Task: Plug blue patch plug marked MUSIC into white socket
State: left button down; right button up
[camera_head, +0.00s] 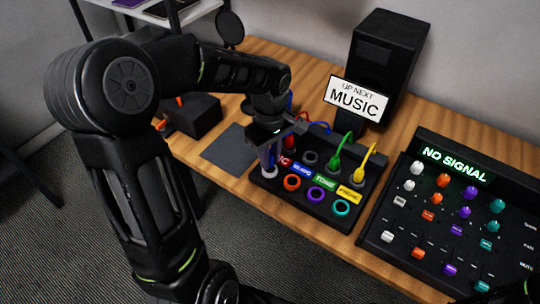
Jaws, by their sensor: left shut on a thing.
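My left gripper (268,158) points down at the left end of the black patch panel (378,190). It is shut on a plug that its fingers mostly hide; the blue cable (314,123) runs towards it, so this seems to be the blue plug. The white socket (269,173) is directly below the fingertips, partly covered. I cannot tell whether the plug's tip is inside it. The small blue label (301,170) is too small to read surely. My right gripper is not in view.
The green plug (335,162) and yellow plug (358,174) stand in the back row. The orange (292,183), purple (316,195) and teal (342,208) sockets look empty. A mixer (440,225) stands right, a speaker (385,65) with a MUSIC sign (356,98) behind.

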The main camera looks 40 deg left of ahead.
pick_arm(q)
jog(key=shift+f+b, duration=0.55)
jog(key=shift+f, duration=0.05)
dwell(0.5)
dwell(0.3)
jog(key=c, duration=0.7)
grip_release()
jog(key=shift+r, duration=0.1)
jog(key=shift+r+p, duration=2.55)
jog(key=shift+r, duration=0.9)
jog(key=shift+s+f, duration=0.1)
